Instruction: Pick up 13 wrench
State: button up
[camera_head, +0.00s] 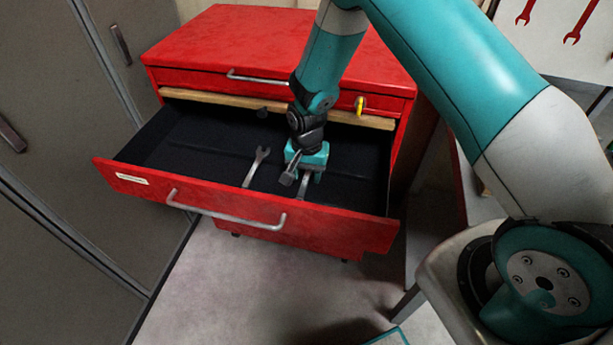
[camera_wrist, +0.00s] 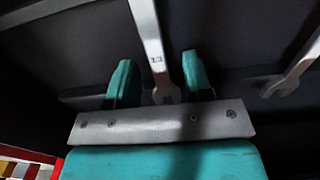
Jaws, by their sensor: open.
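A grey wrench (camera_wrist: 150,35) lies in the open drawer, running between my gripper's two teal fingers in the wrist view. In the head view, part of this wrench (camera_head: 303,188) shows below my gripper (camera_head: 303,176), which hides the rest. My gripper is open and low in the drawer, its fingers on either side of the wrench; I cannot tell whether they touch it. A second grey wrench (camera_head: 255,169) lies to the left in the head view and at the right edge of the wrist view (camera_wrist: 293,76).
The drawer (camera_head: 240,212) of the red cabinet (camera_head: 225,45) is pulled out, with a front wall and handle close to my gripper. Its dark floor is clear at the left. Grey lockers (camera_head: 60,110) stand at the left.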

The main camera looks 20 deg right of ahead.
grip_shut()
jog(key=shift+r, duration=0.1)
